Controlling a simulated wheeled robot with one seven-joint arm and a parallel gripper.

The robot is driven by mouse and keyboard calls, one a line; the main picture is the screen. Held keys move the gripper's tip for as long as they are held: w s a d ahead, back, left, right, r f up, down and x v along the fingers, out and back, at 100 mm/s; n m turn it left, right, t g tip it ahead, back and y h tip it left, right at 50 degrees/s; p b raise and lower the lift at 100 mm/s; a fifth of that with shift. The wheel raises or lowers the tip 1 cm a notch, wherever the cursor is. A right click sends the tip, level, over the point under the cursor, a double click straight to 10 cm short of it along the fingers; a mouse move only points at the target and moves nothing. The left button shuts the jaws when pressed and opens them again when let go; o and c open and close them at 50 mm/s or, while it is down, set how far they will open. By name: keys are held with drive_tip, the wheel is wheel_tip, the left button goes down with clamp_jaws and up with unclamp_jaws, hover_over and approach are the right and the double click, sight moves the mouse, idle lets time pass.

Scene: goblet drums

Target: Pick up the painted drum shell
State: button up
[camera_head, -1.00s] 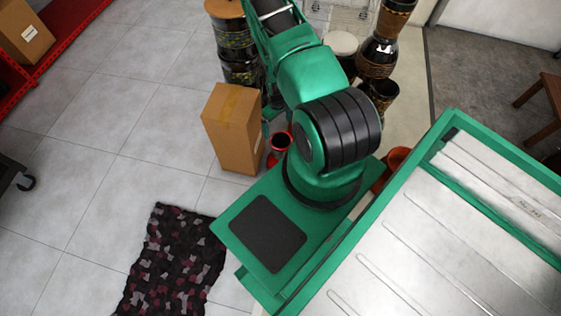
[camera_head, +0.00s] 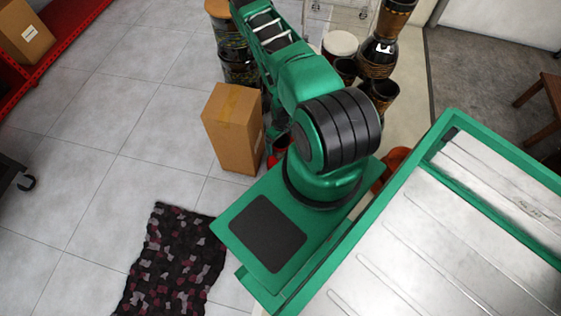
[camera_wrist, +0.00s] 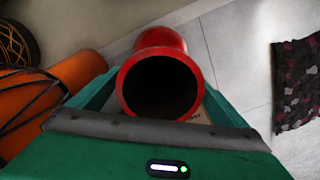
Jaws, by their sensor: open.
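The painted drum shell is a red goblet-shaped shell (camera_wrist: 163,46) with a wide, dark open mouth. In the wrist view it lies between the two green fingers of my gripper (camera_wrist: 160,92), its mouth facing the camera. The fingers are apart, one on each side; I cannot tell whether either touches it. In the head view only small red parts of the shell (camera_head: 272,161) show beside the cardboard box. My arm covers the rest of it and most of my gripper there.
A cardboard box (camera_head: 232,128) stands close left of the shell. An orange drum with black cords (camera_wrist: 62,88) lies at left in the wrist view. Dark drums (camera_head: 378,60) stand at the back. A patterned rug (camera_head: 172,262) lies on open tiled floor.

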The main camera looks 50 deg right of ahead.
sight(280, 146)
drive_tip(key=shift+s+f, duration=0.1)
drive_tip(key=shift+f, duration=1.45)
drive_tip(key=c, duration=1.9)
drive_tip(key=shift+c, duration=1)
drive_tip(key=shift+r, duration=0.15)
